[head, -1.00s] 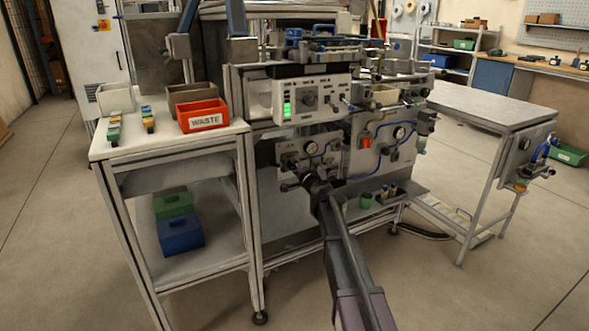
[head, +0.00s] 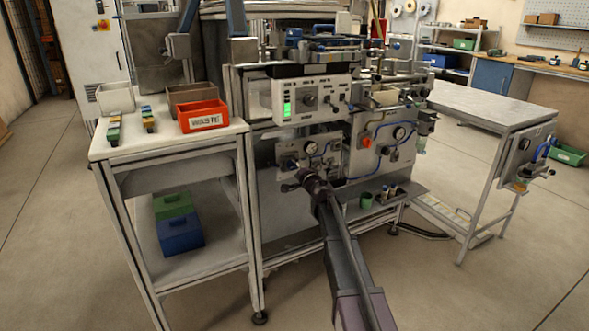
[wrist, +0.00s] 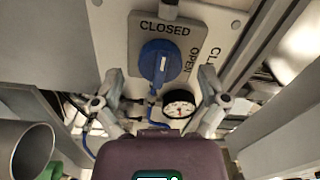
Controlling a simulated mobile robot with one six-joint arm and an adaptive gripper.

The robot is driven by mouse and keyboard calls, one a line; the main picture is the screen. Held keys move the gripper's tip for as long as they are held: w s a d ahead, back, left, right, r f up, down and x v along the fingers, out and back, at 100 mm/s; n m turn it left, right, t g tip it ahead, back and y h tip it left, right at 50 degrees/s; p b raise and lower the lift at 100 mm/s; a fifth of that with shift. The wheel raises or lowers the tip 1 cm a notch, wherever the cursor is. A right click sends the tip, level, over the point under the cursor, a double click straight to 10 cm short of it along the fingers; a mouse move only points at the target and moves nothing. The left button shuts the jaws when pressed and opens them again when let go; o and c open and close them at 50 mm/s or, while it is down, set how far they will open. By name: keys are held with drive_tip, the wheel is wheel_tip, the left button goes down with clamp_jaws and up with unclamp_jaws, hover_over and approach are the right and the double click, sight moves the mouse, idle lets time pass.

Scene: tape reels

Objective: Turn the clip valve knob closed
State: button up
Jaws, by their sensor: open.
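The blue clip valve knob (wrist: 156,66) sits on a grey plate (wrist: 139,42) in the wrist view, with CLOSED printed above it and OPEN to its right. A pale mark on the knob's face runs roughly up and down in the picture. My gripper (wrist: 162,100) is open and empty, its two fingers spread left and right, below the knob in the picture and apart from it. In the head view my gripper (head: 297,180) is in front of the lower white panel (head: 308,146); the knob cannot be made out there.
A round gauge (wrist: 179,104) and blue tubing (wrist: 88,130) lie near the fingers. A metal cylinder (wrist: 22,150) is at lower left in the wrist view. The orange WASTE bin (head: 203,116) stands on the left bench. Floor is free in front.

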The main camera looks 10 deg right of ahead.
drive_tip(key=v, duration=1.1)
drive_tip(key=shift+s, duration=0.3)
drive_tip(key=s+a+f+n+g+y+p, duration=0.1)
drive_tip(key=s+a+f+n+g, duration=0.4)
drive_tip(key=s, duration=0.2)
drive_tip(key=s+a+f+n+g+y, duration=0.1)
drive_tip(key=s+a+f+n+g, duration=0.4)
drive_tip(key=s, duration=0.3)
drive_tip(key=s+d+f+n+g+h+p, duration=0.1)
drive_tip(key=s+d+f+g+h, duration=0.15)
drive_tip(key=s, duration=0.35)
drive_tip(key=s+d+f+g+h, duration=0.1)
drive_tip(key=s+f+g+h, duration=0.15)
drive_tip(key=s, duration=0.35)
drive_tip(key=s+d+f+n+g+h+p, duration=0.1)
drive_tip(key=s+d+g+h, duration=0.15)
drive_tip(key=s, duration=0.35)
wheel_tip(320, 180, up, 38)
drive_tip(key=p, duration=3.7)
drive_tip(key=shift+w, duration=0.15)
drive_tip(key=shift+c, duration=0.2)
